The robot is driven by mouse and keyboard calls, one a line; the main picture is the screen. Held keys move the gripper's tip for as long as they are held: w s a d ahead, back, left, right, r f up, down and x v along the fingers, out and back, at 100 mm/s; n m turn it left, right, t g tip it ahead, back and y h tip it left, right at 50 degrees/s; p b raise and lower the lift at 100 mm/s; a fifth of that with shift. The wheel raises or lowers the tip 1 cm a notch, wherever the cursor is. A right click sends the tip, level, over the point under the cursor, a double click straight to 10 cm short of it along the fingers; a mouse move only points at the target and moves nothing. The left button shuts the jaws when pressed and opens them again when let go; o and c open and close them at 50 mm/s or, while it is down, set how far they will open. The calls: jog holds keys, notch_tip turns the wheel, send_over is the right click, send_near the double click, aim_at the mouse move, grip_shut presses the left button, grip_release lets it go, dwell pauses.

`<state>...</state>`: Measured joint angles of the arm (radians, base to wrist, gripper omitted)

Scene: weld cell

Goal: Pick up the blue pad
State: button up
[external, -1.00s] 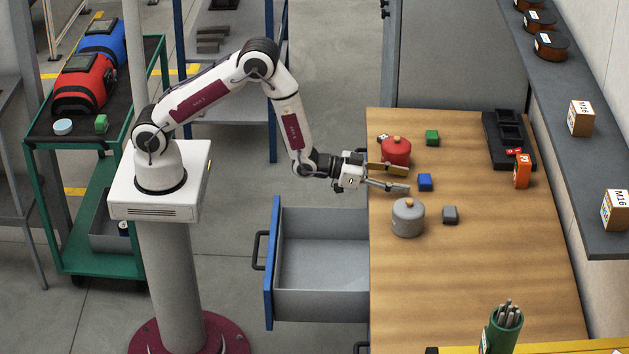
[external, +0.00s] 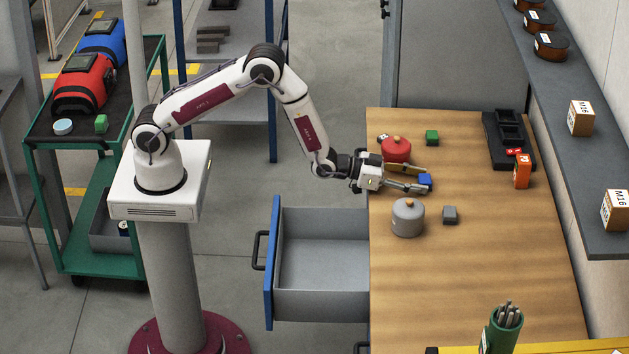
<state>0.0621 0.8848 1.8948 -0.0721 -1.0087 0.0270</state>
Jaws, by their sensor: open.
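The blue pad (external: 426,180) is a small blue block on the wooden workbench (external: 480,270). My gripper (external: 424,180) is open, with its fingers pointing right and low over the bench. Its fingertips are at the blue pad, one on the far side and one on the near side in the picture. The near finger covers part of the pad's lower left. I cannot tell whether either finger touches it.
A grey block (external: 450,215) and a green block (external: 432,138) lie nearby. An open drawer (external: 320,265) juts out left of the bench.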

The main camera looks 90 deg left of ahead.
dwell(0.3)
jog(key=c, duration=0.7)
jog(key=shift+r, duration=0.1)
jog(key=shift+r, duration=4.9)
jog(key=shift+r, duration=0.15)
